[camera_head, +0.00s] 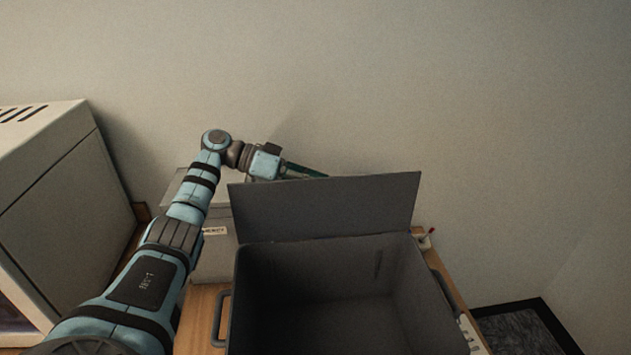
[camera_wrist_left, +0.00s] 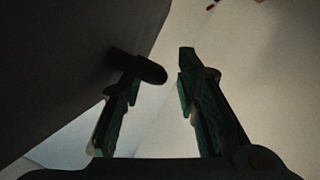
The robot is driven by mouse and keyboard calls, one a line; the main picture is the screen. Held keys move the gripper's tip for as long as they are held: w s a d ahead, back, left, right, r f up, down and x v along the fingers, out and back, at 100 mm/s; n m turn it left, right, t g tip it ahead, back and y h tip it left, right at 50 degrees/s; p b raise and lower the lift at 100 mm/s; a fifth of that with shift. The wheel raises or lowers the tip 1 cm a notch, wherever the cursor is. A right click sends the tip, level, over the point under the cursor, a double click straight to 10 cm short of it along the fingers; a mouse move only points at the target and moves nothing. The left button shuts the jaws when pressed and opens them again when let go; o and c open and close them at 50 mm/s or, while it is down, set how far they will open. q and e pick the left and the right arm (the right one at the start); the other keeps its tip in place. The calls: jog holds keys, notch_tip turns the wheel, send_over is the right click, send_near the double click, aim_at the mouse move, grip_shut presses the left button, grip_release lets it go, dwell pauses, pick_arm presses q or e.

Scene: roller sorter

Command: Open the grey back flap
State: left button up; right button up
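The grey back flap (camera_head: 325,207) stands raised along the back edge of the open dark grey box (camera_head: 240,285) in the head view. My left arm reaches around the box's left side, and my left gripper (camera_head: 310,172) is behind the flap's top edge, with its fingertips partly hidden. In the left wrist view the two fingers (camera_wrist_left: 160,75) are apart. A dark surface fills the left side there, probably the flap's rear face. A dark rounded piece (camera_wrist_left: 145,67) sits at the left fingertip; I cannot tell what it belongs to. My right gripper is not in view.
The box stands on a wooden table (camera_head: 203,305). A light grey bin (camera_head: 213,258) with a label is behind its left side. A large pale cabinet (camera_head: 70,195) stands at the left. The wall is close behind; free space lies above the flap.

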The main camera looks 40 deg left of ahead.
pick_arm(q)
jog(key=v, duration=1.2)
jog(key=shift+r, duration=0.1)
